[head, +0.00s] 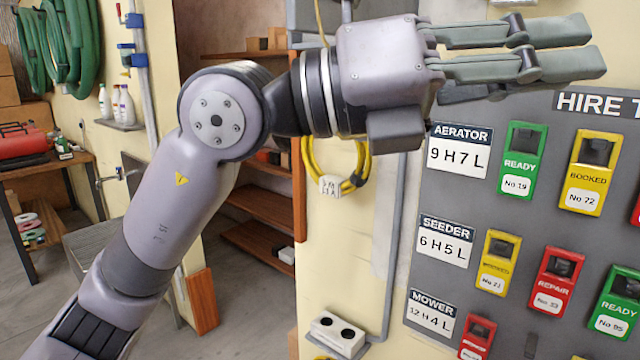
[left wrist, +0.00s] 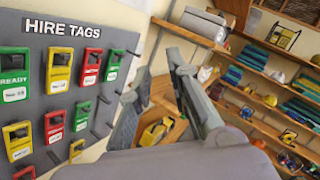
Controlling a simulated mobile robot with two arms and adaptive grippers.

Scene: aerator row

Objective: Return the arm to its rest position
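My left gripper (head: 596,45) is raised across the top of the head view, its fingers pointing right, in front of the upper part of the grey tag board (head: 400,335). Its fingers are apart with nothing between them; the left wrist view also shows this gap (left wrist: 158,68). In the aerator row, beside the aerator label (head: 459,150), hang a green READY tag (head: 520,165) and a yellow BOOKED tag (head: 590,180). The gripper touches no tag that I can see. My right gripper is in neither view.
Seeder (head: 444,241) and mower (head: 431,310) rows with yellow, red and green tags lie below. A yellow cable (head: 310,160) hangs on the wall under my wrist. A white socket box (head: 338,334) is lower down. Wooden shelves (head: 265,205) stand behind.

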